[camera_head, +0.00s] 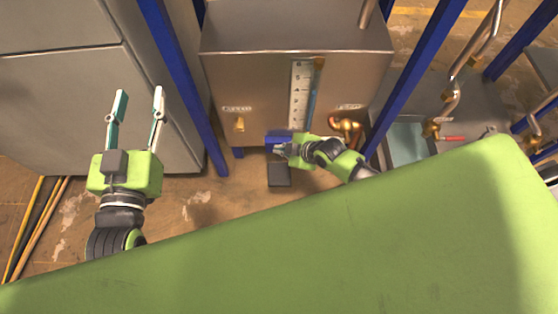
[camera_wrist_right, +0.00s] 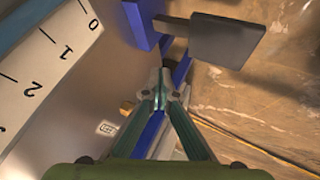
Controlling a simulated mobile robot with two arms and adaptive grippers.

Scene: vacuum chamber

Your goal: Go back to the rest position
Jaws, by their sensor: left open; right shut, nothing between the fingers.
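My left gripper (camera_head: 138,108) is at the left of the head view. Its two fingers stand apart, with nothing between them, in front of the grey cabinets. My right gripper (camera_head: 284,150) is near the middle of the head view, low in front of the metal chamber box. In the right wrist view its fingertips (camera_wrist_right: 161,82) meet, with nothing between them. A dark grey pedal-like plate (camera_head: 279,175) is just below the right gripper in the head view; it also shows at the upper right of the wrist view (camera_wrist_right: 226,40).
Blue frame posts (camera_head: 185,85) stand either side. Grey cabinets (camera_head: 60,90) are at left, a sink (camera_head: 408,142) at right.

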